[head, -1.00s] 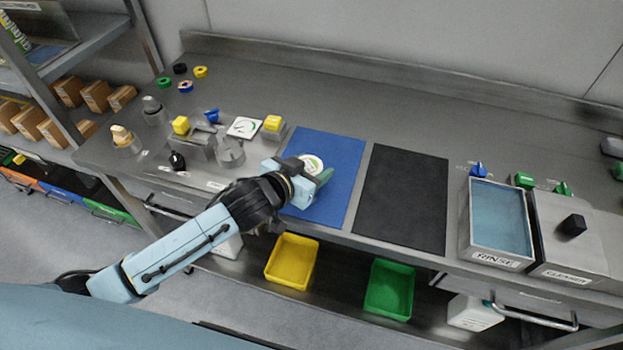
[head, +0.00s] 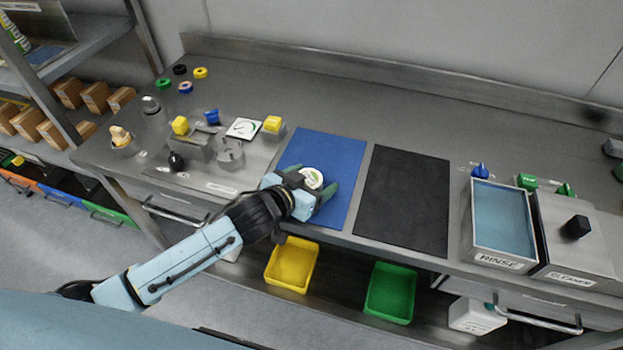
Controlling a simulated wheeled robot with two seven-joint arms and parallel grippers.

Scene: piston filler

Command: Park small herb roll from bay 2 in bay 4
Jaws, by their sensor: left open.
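A small round roll with a white face and a green mark (head: 311,178) shows at the blue mat (head: 343,158), over its left part. I cannot read its label, nor tell whether it rests on the mat or sits slightly above it. My left gripper (head: 313,184) is open at the roll, with a finger on either side; its near side is partly hidden by the gripper body. I cannot make out any numbered bays. My right gripper is not in view.
A black mat (head: 405,200) lies right of the blue one, then a rinse basin (head: 500,222) and a cleaner box (head: 575,240). Fixtures with yellow knobs (head: 272,124) stand left. Coloured rings (head: 185,87) lie at the back left. Yellow (head: 292,264) and green (head: 390,292) bins sit below.

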